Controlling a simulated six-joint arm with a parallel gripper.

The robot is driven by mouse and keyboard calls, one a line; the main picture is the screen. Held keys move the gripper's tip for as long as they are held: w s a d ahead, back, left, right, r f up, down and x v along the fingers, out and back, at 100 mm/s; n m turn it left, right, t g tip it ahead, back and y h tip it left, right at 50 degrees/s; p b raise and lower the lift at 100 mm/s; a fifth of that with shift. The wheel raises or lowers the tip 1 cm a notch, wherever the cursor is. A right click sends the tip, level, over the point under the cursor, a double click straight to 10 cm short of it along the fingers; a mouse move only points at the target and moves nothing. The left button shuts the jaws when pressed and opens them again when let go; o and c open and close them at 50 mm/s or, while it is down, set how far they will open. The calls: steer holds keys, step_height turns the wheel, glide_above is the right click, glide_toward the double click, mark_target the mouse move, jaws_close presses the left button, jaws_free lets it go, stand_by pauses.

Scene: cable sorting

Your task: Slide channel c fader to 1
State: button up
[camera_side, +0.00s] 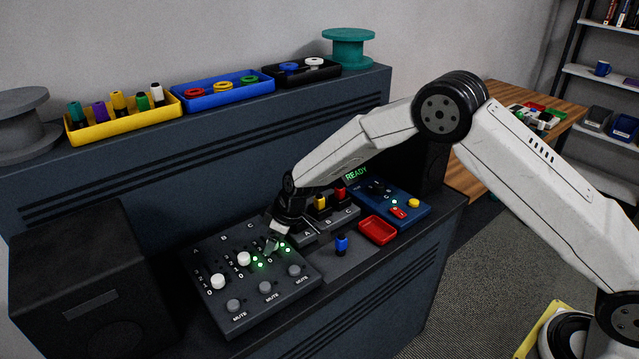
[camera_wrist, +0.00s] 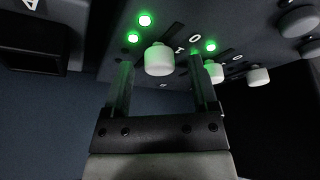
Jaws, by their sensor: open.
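The control panel (camera_side: 293,292) has three fader columns marked A, B and C. The white channel A knob (camera_side: 218,281) and channel B knob (camera_side: 244,258) show in the side view. My gripper (camera_side: 270,246) is low over the C column and hides its knob there. In the wrist view the white channel C knob (camera_wrist: 159,58) stands between the spread fingers of my gripper (camera_wrist: 162,64), with visible space on both sides. The digits 1 and 0 show beside it; its exact setting is hard to read. Green lights (camera_wrist: 145,20) glow near it.
Round mute buttons (camera_side: 265,287) line the panel's front. To the right are a blue plug (camera_side: 341,243), a red tray (camera_side: 378,230) and a blue panel (camera_side: 409,202). A black box (camera_side: 75,275) stands at left. Bins (camera_side: 125,120) sit on the raised back shelf.

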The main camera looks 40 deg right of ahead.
mark_target(287, 252)
steer(key=v, duration=0.7)
steer(key=shift+r, duration=0.2)
steer(key=shift+s, duration=0.1)
steer(key=s+d+r+m+h, duration=0.1)
steer(key=s+d, duration=0.5)
steer(key=s, duration=0.7)
steer(key=s+d+r+m+h, duration=0.1)
steer(key=s+d+r+m, duration=0.2)
steer(key=s, duration=1.1)
steer(key=d+m, duration=0.3)
steer(key=d, duration=0.1)
steer(key=shift+s+d+m+g+h, duration=0.2)
steer(key=shift+s+m+g+h, duration=0.1)
steer(key=shift+g+h, duration=0.1)
steer(key=shift+w, duration=0.1)
